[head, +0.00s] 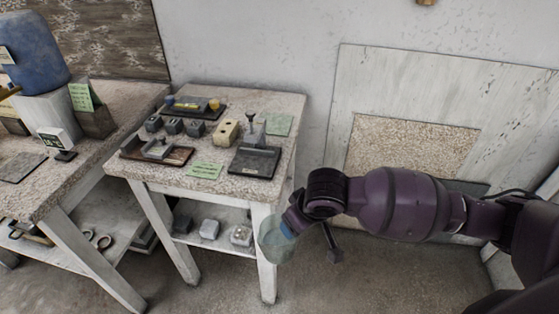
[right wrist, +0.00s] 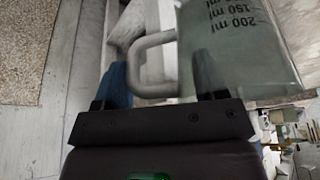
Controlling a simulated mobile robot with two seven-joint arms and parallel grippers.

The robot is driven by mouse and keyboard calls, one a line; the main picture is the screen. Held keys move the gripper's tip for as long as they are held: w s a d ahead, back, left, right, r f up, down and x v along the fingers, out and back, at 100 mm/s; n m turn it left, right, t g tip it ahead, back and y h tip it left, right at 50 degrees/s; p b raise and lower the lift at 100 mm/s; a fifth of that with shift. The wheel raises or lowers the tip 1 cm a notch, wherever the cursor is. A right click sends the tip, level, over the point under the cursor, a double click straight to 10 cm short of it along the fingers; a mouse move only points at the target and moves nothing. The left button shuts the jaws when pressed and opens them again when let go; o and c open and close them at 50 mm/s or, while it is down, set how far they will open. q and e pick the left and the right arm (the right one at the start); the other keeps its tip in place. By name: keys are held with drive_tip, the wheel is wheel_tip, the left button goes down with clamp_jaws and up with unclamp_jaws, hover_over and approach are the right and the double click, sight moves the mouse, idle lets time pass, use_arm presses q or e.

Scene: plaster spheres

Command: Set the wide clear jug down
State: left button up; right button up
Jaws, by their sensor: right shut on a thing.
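The wide clear jug (head: 274,243) is a see-through greenish vessel in the head view, just right of the small table's front right leg. My right gripper (head: 288,227) holds it from the right, below the level of the table top in the picture. In the right wrist view the jug (right wrist: 235,45) fills the top right, with black ml marks on its wall. Whether the jug touches anything below is unclear. My left gripper is out of view.
The small table (head: 285,105) carries dark trays, grey blocks, a beige block and green notes (head: 204,170). Its lower shelf (head: 212,232) holds several pale blocks. A longer bench (head: 50,180) with a blue container (head: 32,52) stands left. A board (head: 400,85) leans against the wall.

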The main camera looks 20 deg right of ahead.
drive_tip(key=s+f+m+h, duration=0.1)
drive_tip(key=s+f+m, duration=0.2)
drive_tip(key=f, duration=0.3)
drive_tip(key=shift+s+a, duration=0.2)
drive_tip(key=shift+s, duration=0.6)
drive_tip(key=shift+f, duration=0.1)
drive_tip(key=shift+d, duration=0.15)
